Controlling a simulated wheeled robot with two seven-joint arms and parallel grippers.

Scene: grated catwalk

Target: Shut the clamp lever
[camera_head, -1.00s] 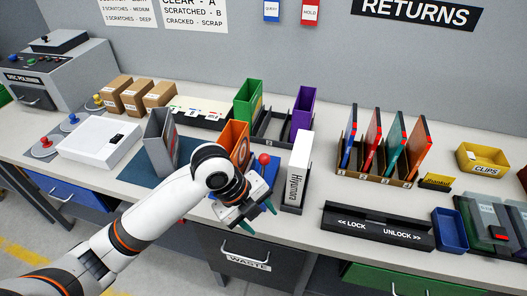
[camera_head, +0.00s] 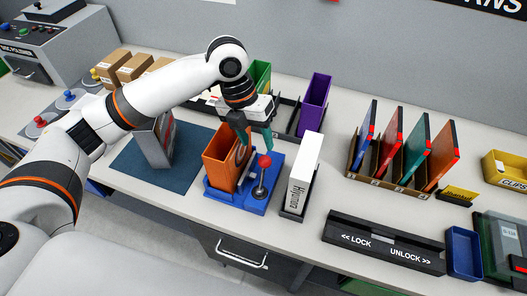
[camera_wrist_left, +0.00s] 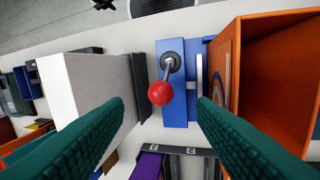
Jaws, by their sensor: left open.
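The clamp lever (camera_head: 264,163) has a red ball on a metal rod and stands on a blue clamp base (camera_head: 248,203). An orange box (camera_head: 218,158) sits in the base, left of the lever in the head view. My left gripper (camera_head: 255,148) is open above the lever, with its green fingertips just behind the red ball. In the left wrist view the red ball (camera_wrist_left: 160,93) lies between the two open fingers, nearer the left one, and the rod runs up to a round pivot. Contact between fingers and ball cannot be told. My right gripper is not in view.
A white Hiyamaru box (camera_head: 303,168) stands close to the right of the base. A grey case (camera_head: 156,140) stands to the left on a blue mat (camera_head: 122,160). A purple bin (camera_head: 315,102) is behind. A black lock/unlock tray (camera_head: 384,243) lies at front right.

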